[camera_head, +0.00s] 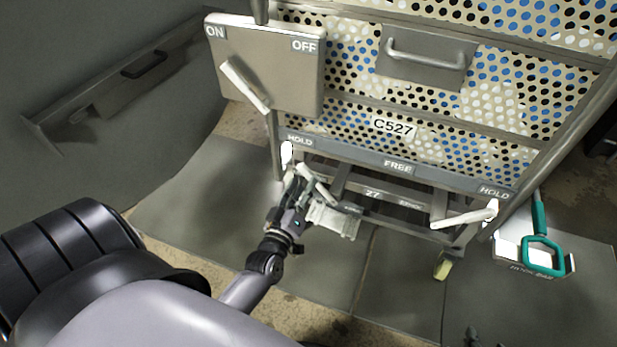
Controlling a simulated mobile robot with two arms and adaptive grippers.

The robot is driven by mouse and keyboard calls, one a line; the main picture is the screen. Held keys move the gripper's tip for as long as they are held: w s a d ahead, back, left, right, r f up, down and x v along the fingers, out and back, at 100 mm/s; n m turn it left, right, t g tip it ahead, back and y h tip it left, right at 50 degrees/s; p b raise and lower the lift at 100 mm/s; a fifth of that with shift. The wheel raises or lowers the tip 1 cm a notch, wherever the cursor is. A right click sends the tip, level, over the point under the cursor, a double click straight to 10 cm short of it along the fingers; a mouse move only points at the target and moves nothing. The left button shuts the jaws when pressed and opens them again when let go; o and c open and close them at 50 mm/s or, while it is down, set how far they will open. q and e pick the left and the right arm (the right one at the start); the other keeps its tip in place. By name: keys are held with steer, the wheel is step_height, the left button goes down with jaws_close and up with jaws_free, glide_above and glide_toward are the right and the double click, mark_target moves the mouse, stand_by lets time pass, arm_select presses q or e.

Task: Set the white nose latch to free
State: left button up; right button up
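A white latch sits at the cart's lower left, its pivot end (287,152) just under the left HOLD label. What looks like its white lever (319,184) slants down to the right, away from the pivot. My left gripper (298,186) is at this lever, its fingers overlapping it in the view; whether they are closed on it cannot be told. A second white latch (463,217) at the lower right runs leftward from its pivot near the right HOLD label. A FREE label (398,167) lies between them. Small dark tips (472,338) at the bottom edge may be my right gripper.
The perforated cart (393,126) marked C527 stands ahead. A plate (272,68) marked ON and OFF with a white lever is above my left gripper. A teal-handled tool (541,240) lies in a tray at right. Floor left of the cart is clear.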

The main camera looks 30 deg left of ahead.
mark_target(308, 177)
arm_select(q)
steer(key=shift+b+x, duration=0.3)
steer(key=shift+x, duration=1.95)
arm_select(e)
steer(key=w, duration=0.1)
steer(key=w+a+r+t, duration=0.1)
steer(key=w+r+t, duration=0.1)
steer(key=shift+w+a+r+y, duration=0.15)
steer(key=shift+w+r+y, duration=0.1)
steer(key=shift+w+y, duration=0.05)
arm_select(q)
jaws_close()
